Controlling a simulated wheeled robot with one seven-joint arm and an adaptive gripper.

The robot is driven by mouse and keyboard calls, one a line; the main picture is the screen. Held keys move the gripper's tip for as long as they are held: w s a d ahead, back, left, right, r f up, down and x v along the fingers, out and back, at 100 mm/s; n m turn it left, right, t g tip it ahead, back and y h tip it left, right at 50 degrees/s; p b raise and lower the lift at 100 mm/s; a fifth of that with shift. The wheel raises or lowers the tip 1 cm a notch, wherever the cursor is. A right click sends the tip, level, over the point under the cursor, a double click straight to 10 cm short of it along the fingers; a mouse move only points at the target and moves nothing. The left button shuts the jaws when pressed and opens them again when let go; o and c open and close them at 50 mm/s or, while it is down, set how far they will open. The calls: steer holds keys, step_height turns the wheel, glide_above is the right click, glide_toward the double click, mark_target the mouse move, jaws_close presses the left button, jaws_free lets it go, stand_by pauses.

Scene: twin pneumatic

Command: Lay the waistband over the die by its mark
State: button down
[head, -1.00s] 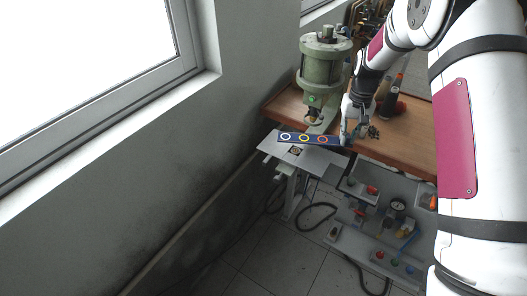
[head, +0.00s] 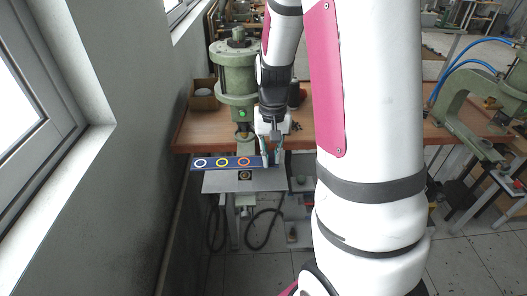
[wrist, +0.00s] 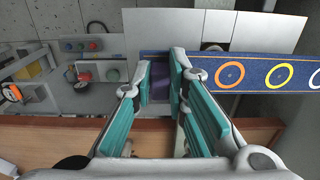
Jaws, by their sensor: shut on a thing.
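The waistband (head: 212,163) is a flat dark blue strip with a white, a yellow and an orange ring, left to right in the head view. My gripper (head: 268,160) is shut on its right end; the strip sticks out sideways to the left, roughly level. The wrist view also shows the waistband (wrist: 255,76), its end between my teal-padded fingers (wrist: 160,85). The die (head: 245,175) is a small dark square with a ring, on the light plate. In the head view it shows just below the orange ring. In the wrist view the strip mostly hides it.
The light grey plate (head: 215,183) juts out before the wooden bench (head: 340,130). A green press (head: 237,80) stands behind it, close to the wall at left. A panel with coloured buttons (wrist: 80,46) and a gauge is below the bench. Another green press (head: 475,105) stands at right.

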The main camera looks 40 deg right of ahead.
mark_target(271, 163)
steer(key=shift+f+b, duration=0.75)
steer(key=shift+f, duration=1.5)
steer(key=shift+f, duration=0.25)
stand_by(0.9)
steer(key=c, duration=1.5)
jaws_free()
steer(key=shift+r, duration=0.15)
